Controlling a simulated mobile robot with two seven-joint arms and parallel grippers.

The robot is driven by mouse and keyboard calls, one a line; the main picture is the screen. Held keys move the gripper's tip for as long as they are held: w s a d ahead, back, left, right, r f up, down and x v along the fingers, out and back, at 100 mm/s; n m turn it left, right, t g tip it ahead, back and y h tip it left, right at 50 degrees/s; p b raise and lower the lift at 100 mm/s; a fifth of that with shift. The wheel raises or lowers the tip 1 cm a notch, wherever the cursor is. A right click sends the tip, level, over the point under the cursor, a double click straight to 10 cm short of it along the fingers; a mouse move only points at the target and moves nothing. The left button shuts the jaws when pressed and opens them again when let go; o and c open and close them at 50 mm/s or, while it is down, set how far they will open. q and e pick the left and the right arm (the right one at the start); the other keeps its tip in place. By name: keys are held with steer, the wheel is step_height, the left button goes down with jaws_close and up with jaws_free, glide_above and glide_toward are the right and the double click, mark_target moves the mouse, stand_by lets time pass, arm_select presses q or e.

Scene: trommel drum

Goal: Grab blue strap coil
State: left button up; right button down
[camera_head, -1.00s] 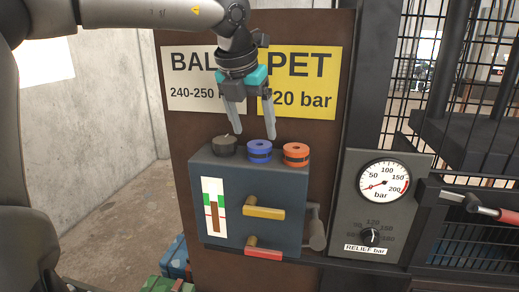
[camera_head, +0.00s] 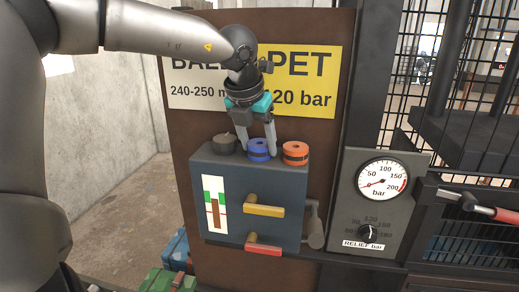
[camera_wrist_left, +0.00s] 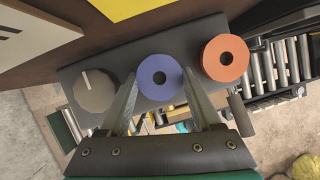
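In the left wrist view the blue coil (camera_wrist_left: 160,77) shows between the two finger tips (camera_wrist_left: 160,85), with gaps visible on both sides. Whether a finger touches it cannot be told. My right gripper is not in view.
A brown panel with signs, including a yellow PET sign (camera_head: 300,80), rises behind. A pressure gauge (camera_head: 382,182) is at the right.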

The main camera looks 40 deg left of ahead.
arm_select(q)
steer(key=c, duration=0.7)
steer(key=shift+c, duration=0.4)
steer(key=shift+r, duration=0.2)
